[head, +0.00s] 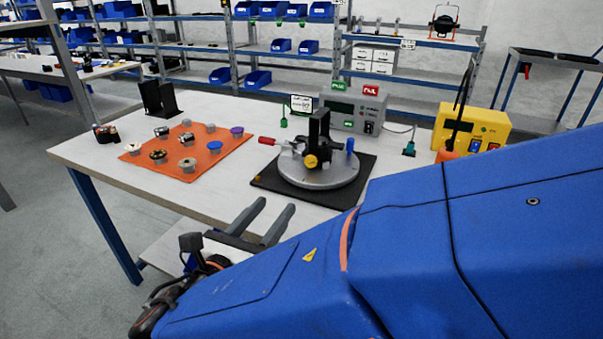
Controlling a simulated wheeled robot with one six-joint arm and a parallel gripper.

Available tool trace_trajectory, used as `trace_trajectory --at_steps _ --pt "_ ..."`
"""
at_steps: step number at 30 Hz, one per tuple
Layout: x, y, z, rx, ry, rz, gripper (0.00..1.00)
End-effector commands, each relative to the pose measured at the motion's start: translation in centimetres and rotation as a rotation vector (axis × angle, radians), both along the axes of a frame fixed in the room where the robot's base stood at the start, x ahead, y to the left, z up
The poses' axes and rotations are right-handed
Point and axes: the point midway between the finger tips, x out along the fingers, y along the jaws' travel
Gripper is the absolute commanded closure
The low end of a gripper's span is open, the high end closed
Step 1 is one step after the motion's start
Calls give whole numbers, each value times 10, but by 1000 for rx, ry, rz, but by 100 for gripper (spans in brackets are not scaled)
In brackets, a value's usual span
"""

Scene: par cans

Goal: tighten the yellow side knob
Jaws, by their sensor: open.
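The yellow side knob (311,161) sits on the near side of a fixture with a black upright block (319,128). The fixture stands on a round grey metal plate (318,182) on a black mat (360,172) on the table. A red-handled lever (268,141) sticks out to the left of the fixture, and a blue knob (350,145) stands at its right. My gripper (270,218) is open and empty, with its two grey fingers near the table's front edge, below and left of the knob and apart from it.
An orange mat (212,160) with several small round parts lies on the left of the white table (92,151). A grey instrument box (352,110) and a yellow box (480,125) stand behind and right. My blue arm covers the table's right front.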

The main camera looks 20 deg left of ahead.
Motion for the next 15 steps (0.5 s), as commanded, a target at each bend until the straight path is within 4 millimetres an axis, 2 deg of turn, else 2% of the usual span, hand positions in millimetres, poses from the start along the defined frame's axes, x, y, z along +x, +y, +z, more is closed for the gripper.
trace_trajectory --at_steps 4,8,15 --pt "3 -1 0 -53 4 -1 57" --pt "14 -2 0 -54 4 -4 57" --pt "51 -5 0 -53 4 -3 57"
